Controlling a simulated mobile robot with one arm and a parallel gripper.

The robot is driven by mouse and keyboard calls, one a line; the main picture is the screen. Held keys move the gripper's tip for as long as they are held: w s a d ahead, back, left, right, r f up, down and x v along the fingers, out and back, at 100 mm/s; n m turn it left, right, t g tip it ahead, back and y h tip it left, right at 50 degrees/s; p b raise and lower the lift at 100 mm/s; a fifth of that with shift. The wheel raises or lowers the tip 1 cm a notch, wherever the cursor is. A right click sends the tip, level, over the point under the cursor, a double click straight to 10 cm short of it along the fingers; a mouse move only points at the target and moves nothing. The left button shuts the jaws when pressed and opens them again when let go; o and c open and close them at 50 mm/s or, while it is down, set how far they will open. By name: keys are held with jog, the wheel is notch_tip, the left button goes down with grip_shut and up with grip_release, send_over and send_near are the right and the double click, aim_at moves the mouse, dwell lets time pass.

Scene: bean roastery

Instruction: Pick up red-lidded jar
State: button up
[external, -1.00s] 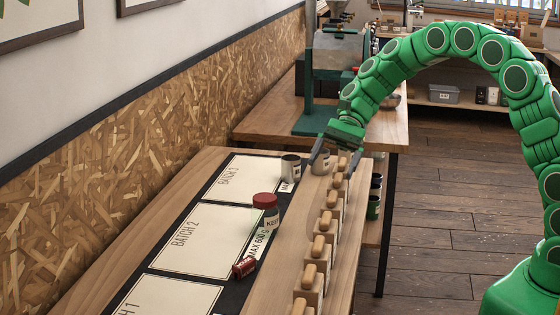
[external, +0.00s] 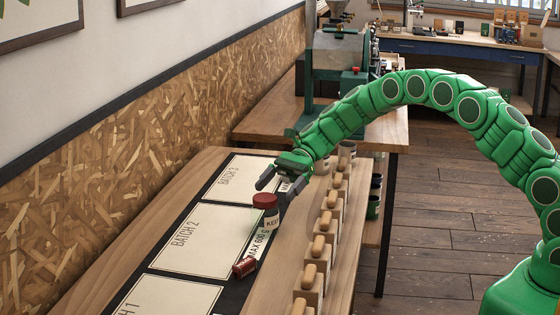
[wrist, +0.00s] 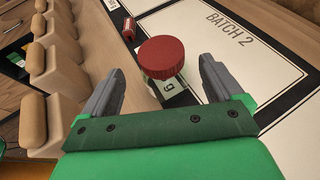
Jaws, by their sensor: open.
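The red-lidded jar (external: 266,212) stands upright on the table beside the Batch 2 panel, with a pale label under its red lid. In the wrist view the jar (wrist: 161,58) shows from above, ahead of the fingertips and between their lines. My gripper (external: 282,184) is open and empty, above and just behind the jar in the external view. Its two grey fingers also show in the wrist view (wrist: 160,72), apart from each other, with nothing between them.
A row of wooden-handled blocks (external: 318,247) lines the table's right edge. The Batch 2 panel (external: 205,240) is bare.

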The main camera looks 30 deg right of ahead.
aim_at(258, 209)
jog(key=shift+x, duration=3.85)
jog(key=shift+w, duration=0.15)
jog(key=c, duration=1.1)
jog(key=shift+c, duration=0.2)
